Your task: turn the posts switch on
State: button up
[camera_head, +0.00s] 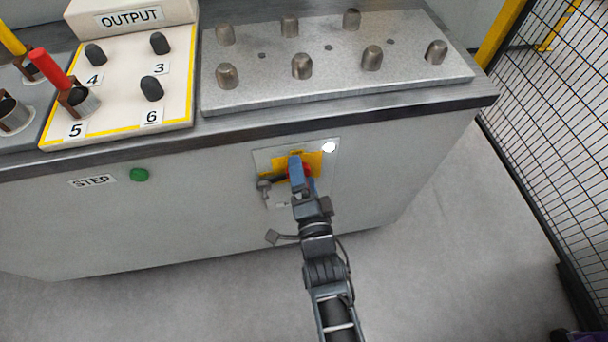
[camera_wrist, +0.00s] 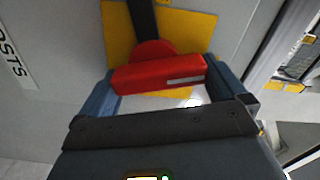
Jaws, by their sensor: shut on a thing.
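The posts switch has a red handle (camera_head: 307,171) on a yellow plate (camera_head: 315,158), set in a pale panel on the front of the grey cabinet. In the wrist view the red handle (camera_wrist: 160,74) lies crosswise between the blue fingers of my gripper (camera_wrist: 165,82), which is shut on it. The yellow plate (camera_wrist: 119,35) shows behind it. A label ending in "OSTS" (camera_wrist: 12,58) is at the left of the wrist view. In the head view my gripper (camera_head: 300,168) hides much of the switch, so the handle's exact angle is hard to tell.
A bright white round lamp (camera_head: 328,147) is at the plate's upper right. A green button (camera_head: 139,175) is beside the STEP label (camera_head: 92,181). The bench top overhangs above; mesh fencing (camera_head: 555,110) stands at right.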

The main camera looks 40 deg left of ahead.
jog(key=shift+f+m, duration=0.25)
jog(key=shift+m, duration=1.65)
jog(key=o, duration=1.1)
jog(key=shift+d, duration=0.15)
jog(key=shift+p+v, duration=1.75)
jog(key=shift+v, duration=2.1)
